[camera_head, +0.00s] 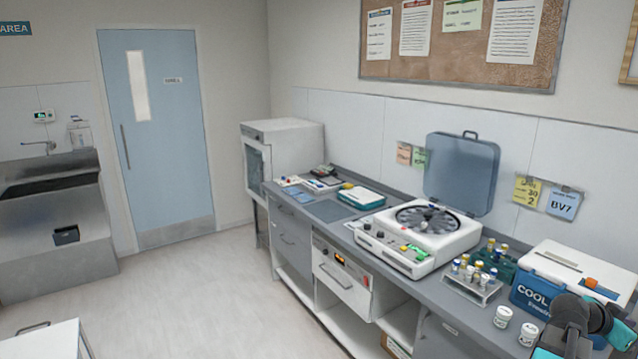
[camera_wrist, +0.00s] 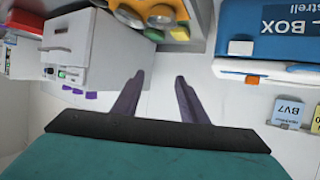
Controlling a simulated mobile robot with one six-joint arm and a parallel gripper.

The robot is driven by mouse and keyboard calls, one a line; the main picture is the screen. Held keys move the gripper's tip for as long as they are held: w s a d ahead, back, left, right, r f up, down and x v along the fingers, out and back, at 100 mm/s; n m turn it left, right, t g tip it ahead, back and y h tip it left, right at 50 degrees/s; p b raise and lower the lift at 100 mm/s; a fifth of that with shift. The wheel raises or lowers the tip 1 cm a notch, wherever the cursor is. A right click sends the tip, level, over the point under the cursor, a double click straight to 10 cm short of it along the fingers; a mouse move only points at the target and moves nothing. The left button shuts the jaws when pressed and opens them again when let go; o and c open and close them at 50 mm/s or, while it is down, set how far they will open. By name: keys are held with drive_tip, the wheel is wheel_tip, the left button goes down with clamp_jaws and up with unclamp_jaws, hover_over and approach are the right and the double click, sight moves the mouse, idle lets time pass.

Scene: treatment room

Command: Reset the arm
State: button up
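My arm shows at the bottom right corner of the head view, dark grey and teal, folded in front of the cooler box. My gripper's fingertips are not clear there. In the wrist view my gripper (camera_wrist: 162,80) shows two dark purple fingers standing apart with nothing between them. Pale wall or counter surface shows behind the gap.
A grey counter (camera_head: 335,212) holds an open-lidded centrifuge (camera_head: 415,250), a tube rack (camera_head: 470,286), two small white-lidded jars (camera_head: 503,316) and a blue and white cooler box (camera_head: 570,272) close to my arm. Open floor (camera_head: 190,295) lies left of the counter.

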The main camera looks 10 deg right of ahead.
drive_tip(key=w+a+f+n+t+y+b, duration=0.1)
drive_tip(key=w+a+f+n+t+b, duration=0.1)
drive_tip(key=w+a+f, duration=0.7)
drive_tip(key=w+a+f+n+t+y+b, duration=0.1)
drive_tip(key=w+a+f+n, duration=0.1)
drive_tip(key=w+a+f, duration=0.5)
drive_tip(key=w+a+f+n+y+b, duration=0.25)
drive_tip(key=a+f, duration=0.55)
drive_tip(key=f, duration=0.4)
drive_tip(key=w+a+f+n+y+b, duration=0.1)
drive_tip(key=w+a+f+n, duration=0.15)
drive_tip(key=a+f, duration=0.75)
drive_tip(key=s+a+f+n+g+y+b, duration=0.15)
drive_tip(key=s+a+f, duration=0.25)
drive_tip(key=a+f, duration=0.5)
drive_tip(key=s+a+f+n+y+b, duration=0.1)
drive_tip(key=s+a+f+n+y, duration=0.1)
drive_tip(key=s+a+f, duration=0.55)
drive_tip(key=s+a+f+n+g+y, duration=0.2)
drive_tip(key=s+a+f+n, duration=0.1)
drive_tip(key=s+a, duration=0.4)
drive_tip(key=s+a+f+n+g+y, duration=0.2)
drive_tip(key=s+a+f+n+g, duration=0.1)
drive_tip(key=a, duration=0.7)
drive_tip(key=s+f+n, duration=0.1)
drive_tip(key=s+f, duration=0.1)
drive_tip(key=s, duration=0.1)
drive_tip(key=shift+s+a+f+b, duration=0.3)
drive_tip(key=shift+s+b, duration=0.05)
drive_tip(key=shift+s, duration=0.05)
